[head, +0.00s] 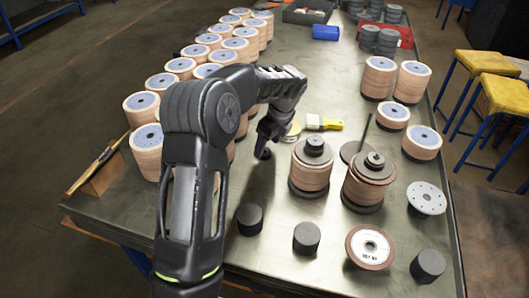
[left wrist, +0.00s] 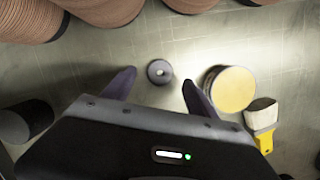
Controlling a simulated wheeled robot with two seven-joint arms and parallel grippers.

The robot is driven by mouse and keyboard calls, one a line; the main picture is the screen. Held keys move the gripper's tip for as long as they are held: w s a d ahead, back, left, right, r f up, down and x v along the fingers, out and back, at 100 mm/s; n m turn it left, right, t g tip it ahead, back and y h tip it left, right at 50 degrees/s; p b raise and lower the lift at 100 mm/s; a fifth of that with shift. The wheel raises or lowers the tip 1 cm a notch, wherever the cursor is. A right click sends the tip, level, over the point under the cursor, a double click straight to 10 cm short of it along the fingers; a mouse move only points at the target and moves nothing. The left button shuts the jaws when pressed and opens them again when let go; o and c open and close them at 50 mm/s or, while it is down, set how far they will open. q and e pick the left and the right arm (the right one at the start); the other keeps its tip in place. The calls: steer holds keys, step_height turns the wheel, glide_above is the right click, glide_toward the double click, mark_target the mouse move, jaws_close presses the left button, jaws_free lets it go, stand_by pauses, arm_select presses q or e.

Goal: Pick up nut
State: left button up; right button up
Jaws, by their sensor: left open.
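A small dark round nut (left wrist: 159,72) with a light centre lies on the grey tabletop in the left wrist view. My left gripper (left wrist: 158,79) is open, with one finger on each side of the nut in that view and a visible gap to each. Whether the fingers are down at its height I cannot tell. In the head view my left gripper (head: 264,148) points down at the table, left of the disc stacks on spindles, and the nut cannot be made out clearly beside it. My right gripper is not in view.
A yellow-topped round tin (left wrist: 231,89) and a yellow-handled brush (head: 324,123) lie close to the right of the gripper. Rows of disc stacks (head: 141,101) stand at left. Two spindle stacks (head: 311,171) and dark cylinders (head: 249,219) stand nearer the front.

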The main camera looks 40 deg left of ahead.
mark_target(266, 148)
arm_select(q)
steer(key=shift+x, duration=1.55)
jaws_close()
